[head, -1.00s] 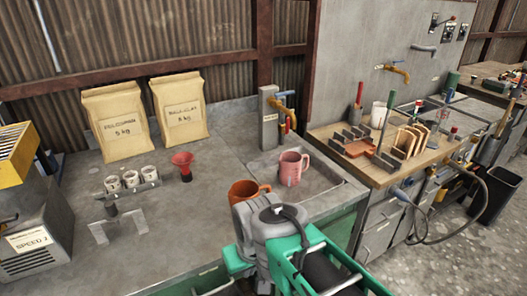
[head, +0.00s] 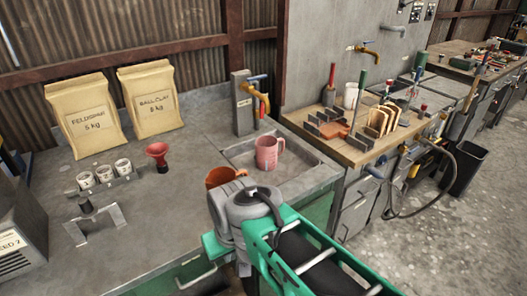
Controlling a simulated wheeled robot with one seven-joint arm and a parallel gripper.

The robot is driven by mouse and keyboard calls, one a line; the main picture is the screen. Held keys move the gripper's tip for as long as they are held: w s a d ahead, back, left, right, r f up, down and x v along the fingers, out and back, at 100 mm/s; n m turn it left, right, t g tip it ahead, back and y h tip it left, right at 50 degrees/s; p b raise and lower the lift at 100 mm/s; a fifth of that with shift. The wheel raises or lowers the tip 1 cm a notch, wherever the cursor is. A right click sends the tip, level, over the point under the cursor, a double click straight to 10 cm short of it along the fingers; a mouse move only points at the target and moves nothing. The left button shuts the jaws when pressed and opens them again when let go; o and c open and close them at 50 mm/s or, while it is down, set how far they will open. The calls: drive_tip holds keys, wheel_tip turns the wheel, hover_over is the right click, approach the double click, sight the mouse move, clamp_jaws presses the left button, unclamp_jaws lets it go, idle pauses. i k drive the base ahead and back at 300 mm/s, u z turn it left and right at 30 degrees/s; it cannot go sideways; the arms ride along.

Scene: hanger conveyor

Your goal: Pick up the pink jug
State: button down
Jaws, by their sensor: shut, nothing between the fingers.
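The pink jug (head: 267,154) stands upright in the shallow grey basin (head: 303,186) at the right end of the bench, below a brass tap. Its handle points to the right. An orange-brown mug (head: 221,177) stands to its left and nearer, partly hidden by my arm. My grey and green arm reaches in from the lower right, in front of the mug and jug. The fingers of my gripper do not show; the arm covers that spot or they are out of frame.
The tap post (head: 242,103) stands close behind the jug. A red funnel (head: 158,157) and a rack of small cups (head: 106,176) are farther left, with two paper sacks (head: 149,100) behind. A wooden-topped bench (head: 351,152) with tools stands to the right.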

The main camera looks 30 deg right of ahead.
sight(272, 152)
drive_tip(key=u, duration=2.15)
drive_tip(key=k, duration=1.1)
drive_tip(key=z, duration=1.5)
drive_tip(key=i, duration=0.5)
